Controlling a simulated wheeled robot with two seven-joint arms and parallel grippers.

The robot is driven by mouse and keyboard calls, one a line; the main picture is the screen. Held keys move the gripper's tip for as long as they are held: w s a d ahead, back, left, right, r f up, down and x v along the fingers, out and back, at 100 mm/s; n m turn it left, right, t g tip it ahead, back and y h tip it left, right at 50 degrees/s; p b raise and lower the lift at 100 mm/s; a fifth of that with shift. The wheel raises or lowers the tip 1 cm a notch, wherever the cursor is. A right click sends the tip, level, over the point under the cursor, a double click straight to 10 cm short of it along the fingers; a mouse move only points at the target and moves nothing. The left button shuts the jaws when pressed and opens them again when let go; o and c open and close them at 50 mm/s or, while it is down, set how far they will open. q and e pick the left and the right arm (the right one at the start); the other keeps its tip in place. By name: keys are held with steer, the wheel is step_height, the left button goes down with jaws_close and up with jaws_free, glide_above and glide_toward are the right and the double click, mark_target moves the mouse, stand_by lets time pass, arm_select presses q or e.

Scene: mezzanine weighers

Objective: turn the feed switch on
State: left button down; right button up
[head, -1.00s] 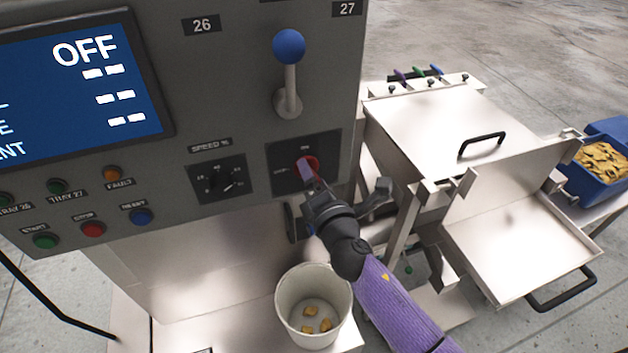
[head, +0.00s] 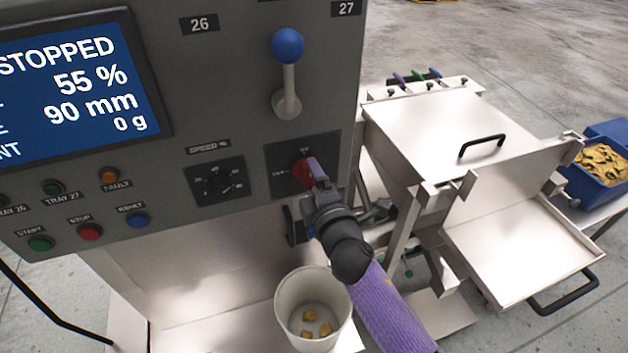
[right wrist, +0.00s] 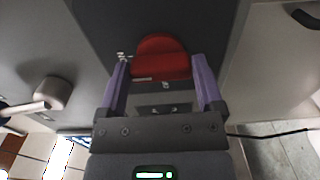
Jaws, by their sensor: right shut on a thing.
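The feed switch is a red rotary knob (head: 300,172) on a dark plate at the lower right of the grey control panel. My right gripper (head: 316,174) is shut on it, its purple fingers at the knob's sides. In the right wrist view the red knob (right wrist: 161,58) sits between the two fingers of the gripper (right wrist: 160,72). The fingers hide part of the knob in the head view. The display (head: 75,85) is lit and reads STOPPED, 55 %, 90 mm and 0 g. My left gripper is out of view.
A blue-balled lever (head: 288,75) stands above the switch, and a speed dial (head: 217,182) sits to its left. Several coloured buttons are at lower left. A white bucket (head: 287,300) with some yellow pieces stands below. A metal tray machine (head: 440,125) is at right.

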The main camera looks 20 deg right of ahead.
steer(key=shift+f, duration=0.1)
steer(key=o, duration=1)
steer(key=s, duration=1)
steer(key=shift+d+b, duration=0.2)
steer(key=shift+b, duration=0.25)
steer(key=s+f+m+g+b, duration=0.2)
steer(key=s+f+g+b, duration=0.15)
steer(key=f, duration=0.95)
steer(key=s+d+f+m+g+b, duration=0.1)
steer(key=s+f+m+g+b, duration=0.3)
steer(key=f, duration=0.9)
steer(key=s+f+m+g+b, duration=0.1)
steer(key=f+b, duration=0.5)
steer(key=f, duration=0.8)
steer(key=s+d+f+m+g+b, duration=0.3)
steer(key=s+f+m+g+b, duration=0.5)
steer(key=s+f, duration=1.4)
steer(key=shift+s+f+m+g+h+b, duration=0.15)
steer(key=shift+s+m+g+h+b, duration=0.25)
steer(key=shift+s+b, duration=0.6)
